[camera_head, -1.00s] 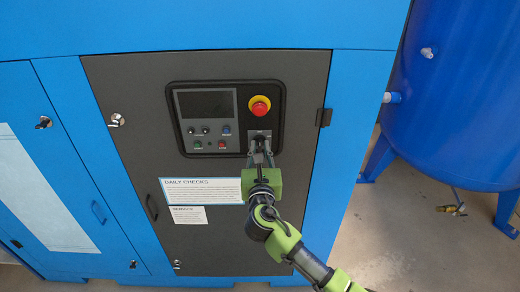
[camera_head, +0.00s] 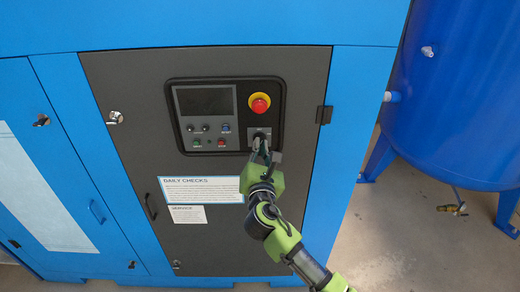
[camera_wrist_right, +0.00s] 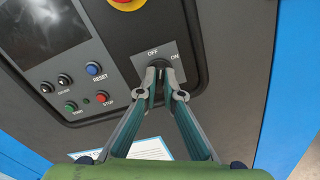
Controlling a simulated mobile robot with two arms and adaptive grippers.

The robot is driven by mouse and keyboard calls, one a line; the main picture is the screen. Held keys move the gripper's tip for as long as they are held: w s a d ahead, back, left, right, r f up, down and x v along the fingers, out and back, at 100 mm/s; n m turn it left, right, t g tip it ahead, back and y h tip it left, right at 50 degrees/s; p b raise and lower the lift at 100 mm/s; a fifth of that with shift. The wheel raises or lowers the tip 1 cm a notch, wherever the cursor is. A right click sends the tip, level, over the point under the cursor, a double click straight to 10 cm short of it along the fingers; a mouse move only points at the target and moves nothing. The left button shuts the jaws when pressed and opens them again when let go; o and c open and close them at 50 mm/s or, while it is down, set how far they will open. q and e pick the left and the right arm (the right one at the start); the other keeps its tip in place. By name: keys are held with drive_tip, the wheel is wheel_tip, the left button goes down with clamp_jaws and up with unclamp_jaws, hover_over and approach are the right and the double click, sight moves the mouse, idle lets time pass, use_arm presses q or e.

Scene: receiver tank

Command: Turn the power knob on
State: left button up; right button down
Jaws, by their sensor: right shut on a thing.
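The power knob (camera_wrist_right: 158,66) is a dark knob on a grey plate marked OFF and ON, at the lower right of the black control panel (camera_head: 275,100). In the head view the knob (camera_head: 261,134) shows just above my right gripper (camera_head: 259,147). In the right wrist view my right gripper (camera_wrist_right: 160,82) has its two fingertips closed around the knob, covering part of it. The exact direction of the knob's pointer is hard to make out. My left gripper is not in either view.
A red emergency stop with yellow ring (camera_head: 260,104) sits just above the knob. A dark screen (camera_head: 205,101) and small buttons, including RESET (camera_wrist_right: 93,68) and STOP (camera_wrist_right: 102,97), lie to the left. A blue tank (camera_head: 455,100) stands at the right.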

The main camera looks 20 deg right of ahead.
drive_tip(key=shift+d+f+m+b, duration=0.15)
drive_tip(key=shift+m+b, duration=1.15)
drive_tip(key=shift+m, duration=1.95)
drive_tip(key=shift+a+f+m+b, duration=0.15)
drive_tip(key=shift+m+b, duration=1.15)
drive_tip(key=shift+m, duration=1.95)
drive_tip(key=shift+d, duration=0.1)
drive_tip(key=c, duration=2.2)
unclamp_jaws()
